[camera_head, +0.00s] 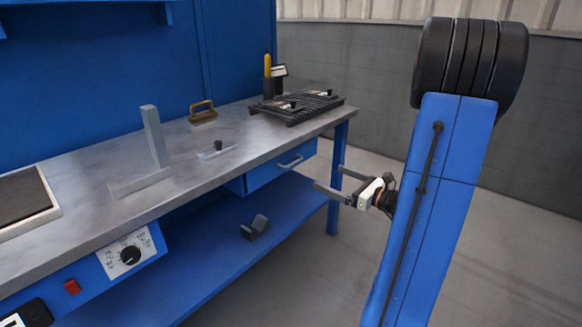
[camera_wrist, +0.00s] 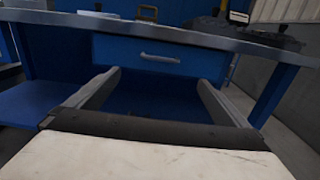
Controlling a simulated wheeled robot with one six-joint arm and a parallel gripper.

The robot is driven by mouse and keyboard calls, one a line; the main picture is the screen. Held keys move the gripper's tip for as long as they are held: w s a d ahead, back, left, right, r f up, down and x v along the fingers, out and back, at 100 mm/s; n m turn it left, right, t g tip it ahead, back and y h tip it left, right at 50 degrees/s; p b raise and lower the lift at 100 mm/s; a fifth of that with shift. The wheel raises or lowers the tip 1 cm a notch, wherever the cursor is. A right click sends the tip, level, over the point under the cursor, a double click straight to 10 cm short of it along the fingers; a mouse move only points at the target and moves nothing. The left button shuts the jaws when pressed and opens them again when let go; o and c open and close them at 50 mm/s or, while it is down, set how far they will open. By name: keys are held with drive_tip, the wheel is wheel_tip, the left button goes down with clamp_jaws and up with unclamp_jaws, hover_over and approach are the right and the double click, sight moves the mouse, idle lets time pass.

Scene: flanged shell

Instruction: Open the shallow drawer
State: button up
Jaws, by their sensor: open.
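The shallow drawer (camera_head: 280,166) is a blue front under the right end of the workbench, and it looks shut. Its grey bar handle (camera_head: 290,162) runs across the front. In the wrist view the drawer (camera_wrist: 120,52) and its handle (camera_wrist: 160,58) lie ahead, above the space between my fingers. My gripper (camera_head: 328,181) is open and empty, in front of the bench and apart from the handle, to its right in the head view. Both fingers of my gripper (camera_wrist: 158,82) show in the wrist view with nothing between them.
The grey workbench top (camera_head: 235,148) holds a black slatted rack (camera_head: 297,105), a brass-coloured handle block (camera_head: 202,112), a grey upright bracket (camera_head: 155,140) and a yellow-topped bottle (camera_head: 267,70). A blue lower shelf (camera_head: 205,270) carries a small grey block (camera_head: 254,228). A bench leg (camera_head: 338,175) stands near my gripper.

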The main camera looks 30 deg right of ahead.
sight(296, 163)
drive_tip(key=x, duration=1.7)
drive_tip(key=shift+w, duration=0.15)
